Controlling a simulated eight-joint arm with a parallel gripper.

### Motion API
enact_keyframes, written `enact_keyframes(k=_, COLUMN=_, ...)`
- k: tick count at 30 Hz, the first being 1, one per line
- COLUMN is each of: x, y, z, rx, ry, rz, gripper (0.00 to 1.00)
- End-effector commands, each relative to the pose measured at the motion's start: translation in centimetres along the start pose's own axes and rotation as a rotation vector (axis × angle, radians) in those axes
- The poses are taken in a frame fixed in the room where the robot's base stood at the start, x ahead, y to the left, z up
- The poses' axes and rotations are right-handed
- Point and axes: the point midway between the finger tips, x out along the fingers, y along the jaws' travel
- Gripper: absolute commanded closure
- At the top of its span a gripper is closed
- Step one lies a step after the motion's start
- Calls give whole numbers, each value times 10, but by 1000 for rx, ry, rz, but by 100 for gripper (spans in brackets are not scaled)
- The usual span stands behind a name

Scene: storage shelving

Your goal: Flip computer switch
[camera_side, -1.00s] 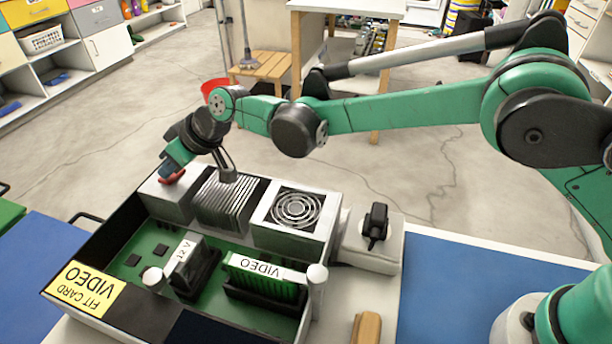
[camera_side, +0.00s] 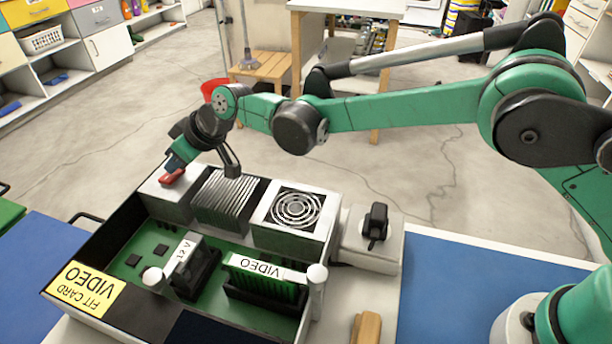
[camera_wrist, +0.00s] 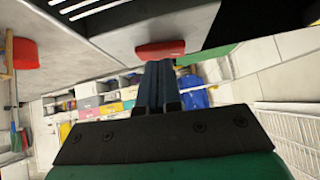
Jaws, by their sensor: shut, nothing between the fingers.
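The red switch (camera_side: 172,177) sits on top of the pale box at the back left corner of the open computer case (camera_side: 100,228). It also shows in the wrist view (camera_wrist: 160,50), just past my fingertips. My gripper (camera_wrist: 160,64) is shut and empty, with its dark fingers pointing at the switch. In the side view my green gripper end (camera_side: 181,154) is right above and beside the switch. The fingertips overlap the switch's edge in the wrist view; I cannot tell whether they touch it. The fan grille (camera_side: 293,209) shows bright rings.
Ribbed metal fins (camera_side: 225,200) stand right of the switch, close to my wrist. A card labelled VIDEO (camera_side: 263,270) and a 12 V part (camera_side: 183,260) stand inside the case. A black plug (camera_side: 375,225) sits in a white block at right. A blue mat (camera_side: 470,290) lies clear.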

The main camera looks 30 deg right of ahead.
Motion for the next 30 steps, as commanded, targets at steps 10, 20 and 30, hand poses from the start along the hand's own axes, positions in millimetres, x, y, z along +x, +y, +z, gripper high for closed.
enact_keyframes(k=10, x=-1, y=0, z=-1, rx=0, ry=0, rz=-2, gripper=100)
enact_keyframes(k=20, x=-38, y=3, z=-30, rx=1, ry=0, rz=-1, gripper=100)
enact_keyframes(k=30, x=-99, y=6, z=-28, rx=1, ry=0, rz=-1, gripper=100)
